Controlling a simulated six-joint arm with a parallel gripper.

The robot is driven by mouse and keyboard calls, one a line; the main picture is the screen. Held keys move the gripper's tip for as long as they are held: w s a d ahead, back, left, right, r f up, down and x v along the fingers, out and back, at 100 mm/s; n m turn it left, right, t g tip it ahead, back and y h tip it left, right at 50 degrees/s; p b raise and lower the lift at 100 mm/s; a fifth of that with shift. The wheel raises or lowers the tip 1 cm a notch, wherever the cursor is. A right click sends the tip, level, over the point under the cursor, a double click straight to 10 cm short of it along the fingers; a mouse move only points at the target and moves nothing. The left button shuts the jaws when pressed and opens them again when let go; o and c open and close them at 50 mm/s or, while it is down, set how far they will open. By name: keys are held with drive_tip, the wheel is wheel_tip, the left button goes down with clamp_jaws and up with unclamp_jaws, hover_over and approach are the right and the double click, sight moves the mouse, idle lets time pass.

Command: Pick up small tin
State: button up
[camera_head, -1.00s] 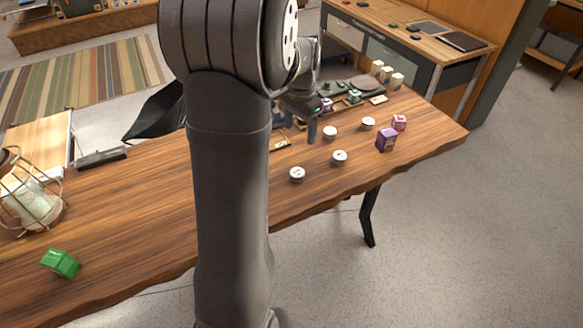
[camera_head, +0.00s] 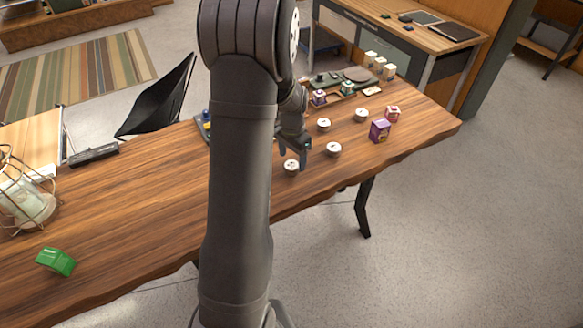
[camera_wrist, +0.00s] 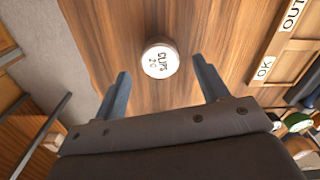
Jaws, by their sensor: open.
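Several small round tins with white lids stand on the wooden table. One tin (camera_head: 291,167) is nearest my gripper (camera_head: 293,158) in the head view, at the table's front side. In the wrist view a tin (camera_wrist: 160,60) with "CLIPS" lettering on its lid lies ahead of and between the two fingers of my gripper (camera_wrist: 163,82), not touching them. The fingers are apart and empty. Other tins stand to the right: one (camera_head: 333,149), one (camera_head: 323,124) and one (camera_head: 361,115).
A purple box (camera_head: 380,131) and a red-and-white box (camera_head: 392,113) stand at the right. A tray marked "OK" and "OUT" (camera_wrist: 272,50) lies right in the wrist view.

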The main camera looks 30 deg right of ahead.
sight(292, 165)
drive_tip(key=f, duration=0.3)
drive_tip(key=shift+a+f, duration=0.2)
drive_tip(key=shift+f, duration=0.1)
drive_tip(key=c, duration=1)
drive_tip(key=shift+c, duration=0.3)
drive_tip(key=shift+r, duration=0.15)
wheel_tip(292, 165, up, 4)
drive_tip(key=shift+r, duration=0.15)
drive_tip(key=s+d+r, duration=0.4)
drive_tip(key=s+r, duration=0.2)
drive_tip(key=s, duration=0.5)
drive_tip(key=shift+d+r, duration=0.15)
drive_tip(key=shift+r, duration=0.1)
